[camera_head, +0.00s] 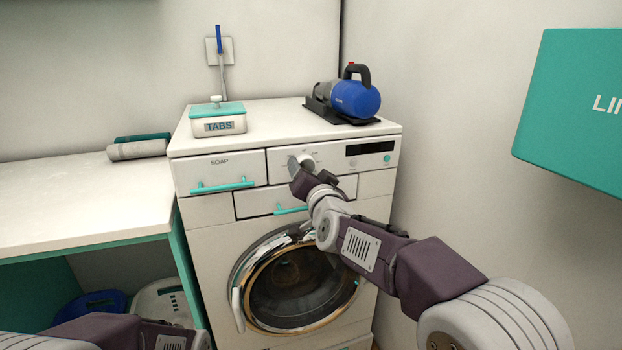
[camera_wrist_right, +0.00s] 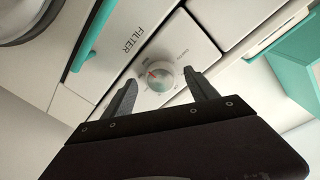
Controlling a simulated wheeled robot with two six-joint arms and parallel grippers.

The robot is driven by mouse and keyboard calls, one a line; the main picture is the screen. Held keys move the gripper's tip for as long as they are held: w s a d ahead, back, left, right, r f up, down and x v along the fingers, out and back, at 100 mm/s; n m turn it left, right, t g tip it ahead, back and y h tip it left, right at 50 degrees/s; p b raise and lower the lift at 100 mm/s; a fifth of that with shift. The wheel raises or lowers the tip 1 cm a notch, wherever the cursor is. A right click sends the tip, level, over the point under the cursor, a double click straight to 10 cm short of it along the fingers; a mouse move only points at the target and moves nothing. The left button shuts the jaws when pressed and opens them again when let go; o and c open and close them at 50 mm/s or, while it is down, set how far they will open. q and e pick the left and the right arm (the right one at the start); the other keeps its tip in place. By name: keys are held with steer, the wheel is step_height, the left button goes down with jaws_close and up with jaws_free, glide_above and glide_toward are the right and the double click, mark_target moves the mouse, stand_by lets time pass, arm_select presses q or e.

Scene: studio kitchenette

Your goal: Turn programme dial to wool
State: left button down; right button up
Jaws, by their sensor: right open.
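The washing machine (camera_head: 212,214) stands against the wall. Its programme dial (camera_head: 306,161) is a round pale knob on the upper front panel; the wrist view shows the dial (camera_wrist_right: 159,78) with a red mark at its upper left edge in the picture. Small labels ring it, too small to read for sure. My right gripper (camera_head: 296,165) is at the panel, partly hiding the dial in the head view. In the wrist view its open fingers (camera_wrist_right: 159,80) lie on either side of the dial; contact cannot be told. My left arm shows at the bottom left, its gripper out of view.
A dark display (camera_head: 370,148) and a teal button (camera_head: 387,158) are right of the dial. The soap drawer (camera_head: 222,167) is left; a filter drawer (camera_head: 262,203) with teal handle is below. A TABS box (camera_head: 218,127) and a blue appliance (camera_head: 355,99) stand on top. A teal cabinet (camera_head: 570,110) hangs at right.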

steer(key=v, duration=0.8)
steer(key=shift+p, duration=0.3)
steer(key=w+d+f+m+h, duration=0.1)
steer(key=d+f+h, duration=0.1)
steer(key=d, duration=0.4)
steer(key=s+d+f+g+h, duration=0.25)
steer(key=d+f+g, duration=0.35)
steer(key=f, duration=0.7)
steer(key=s+d+f+n+g, duration=0.25)
steer(key=s+f+g, duration=0.25)
steer(key=s+f, duration=0.6)
steer(key=s+d+f+n+g, duration=0.25)
steer(key=s+f+g, duration=0.25)
steer(key=s+f, duration=0.6)
step_height(320, 180, up, 32)
steer(key=s+p, duration=0.2)
steer(key=p, duration=2.7)
steer(key=shift+s+a+f+y+p, duration=0.2)
steer(key=shift+s+a+y+p, duration=0.1)
steer(key=shift+a+y+p, duration=0.1)
